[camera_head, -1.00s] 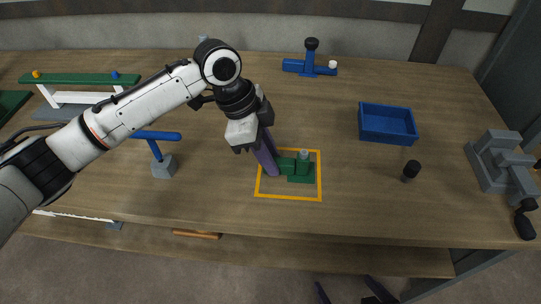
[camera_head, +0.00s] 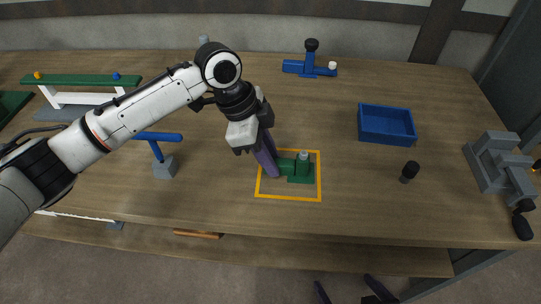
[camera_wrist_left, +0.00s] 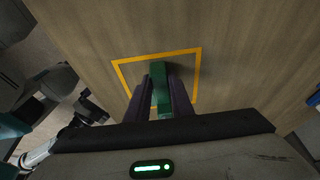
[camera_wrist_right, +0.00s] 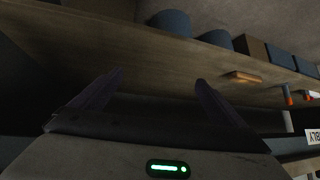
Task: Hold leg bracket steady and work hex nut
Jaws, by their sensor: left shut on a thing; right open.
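The green leg bracket (camera_head: 301,172) sits inside the orange square outline on the table. A small grey-white piece, probably the hex nut (camera_head: 303,155), is on top of its upright part. My left gripper (camera_head: 270,168) comes down from above and is shut on the bracket's left end. In the left wrist view the green bracket (camera_wrist_left: 161,88) lies between both fingers; the nut cannot be made out there. My right gripper (camera_head: 350,290) is low at the bottom edge of the head view, in front of the table and away from the bracket. Its fingers are apart and empty in the right wrist view (camera_wrist_right: 158,95).
A blue tray (camera_head: 361,130), a black knob-like piece (camera_head: 409,171) and a grey vise (camera_head: 492,165) stand to the right. A blue fixture (camera_head: 310,66) stands at the back. A blue-topped stand (camera_head: 163,165) is left. The table between bracket and tray is clear.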

